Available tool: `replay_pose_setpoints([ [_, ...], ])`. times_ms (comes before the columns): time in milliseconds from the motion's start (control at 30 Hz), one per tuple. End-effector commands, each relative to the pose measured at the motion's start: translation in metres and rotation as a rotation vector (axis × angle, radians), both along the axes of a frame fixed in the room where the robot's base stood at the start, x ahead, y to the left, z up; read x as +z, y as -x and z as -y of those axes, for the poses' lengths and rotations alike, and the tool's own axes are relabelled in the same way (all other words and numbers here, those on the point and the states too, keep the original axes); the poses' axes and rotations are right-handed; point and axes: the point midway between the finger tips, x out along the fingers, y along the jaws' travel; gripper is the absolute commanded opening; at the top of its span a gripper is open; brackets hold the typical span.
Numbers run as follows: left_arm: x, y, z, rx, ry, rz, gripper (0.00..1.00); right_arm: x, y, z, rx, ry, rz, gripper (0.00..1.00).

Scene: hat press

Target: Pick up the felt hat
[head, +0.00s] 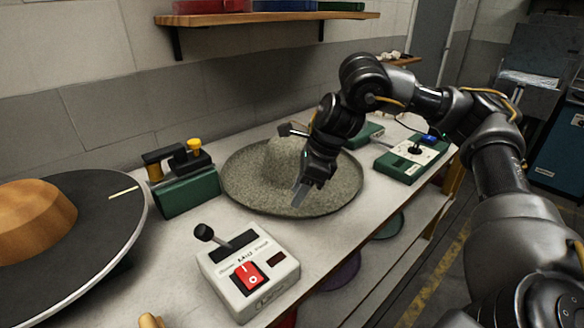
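The grey-green felt hat (245,186) lies on the white bench, brim down and crown up, in the middle of the head view. My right gripper (301,196) reaches in from the right, pointing down over the right front part of the brim, beside the crown. Its fingertips show against the brim; whether they touch it I cannot tell. The finger gap is not clear, and the gripper hides part of the crown and brim. My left gripper is not in view.
A white control box (240,285) with a lever and red switch stands in front. A green block with a black handle (187,190) is left of the hat. A dark disc (115,205) bearing a wooden dome is far left. A green lever box (410,162) stands right.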

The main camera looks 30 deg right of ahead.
Motion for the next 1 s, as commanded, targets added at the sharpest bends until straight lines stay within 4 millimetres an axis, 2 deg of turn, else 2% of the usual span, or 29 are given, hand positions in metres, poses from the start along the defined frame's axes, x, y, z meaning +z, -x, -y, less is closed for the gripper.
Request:
replay_pose_setpoints([
  [333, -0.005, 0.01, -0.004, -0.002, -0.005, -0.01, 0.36, -0.041, -0.005, -0.017, 0.0, 0.001, -0.004, 0.36],
  [633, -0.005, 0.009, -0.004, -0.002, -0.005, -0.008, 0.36, -0.047, -0.007, -0.019, -0.001, 0.001, 0.0, 0.36],
  [667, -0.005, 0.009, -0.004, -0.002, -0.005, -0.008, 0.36, -0.047, -0.007, -0.019, -0.001, 0.001, 0.0, 0.35],
  [933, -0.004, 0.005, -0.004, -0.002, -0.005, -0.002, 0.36, -0.047, -0.007, -0.019, -0.001, 0.001, 0.0, 0.0],
  [1000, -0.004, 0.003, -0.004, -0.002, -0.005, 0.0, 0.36, -0.047, -0.007, -0.019, -0.001, 0.001, 0.0, 0.0],
])
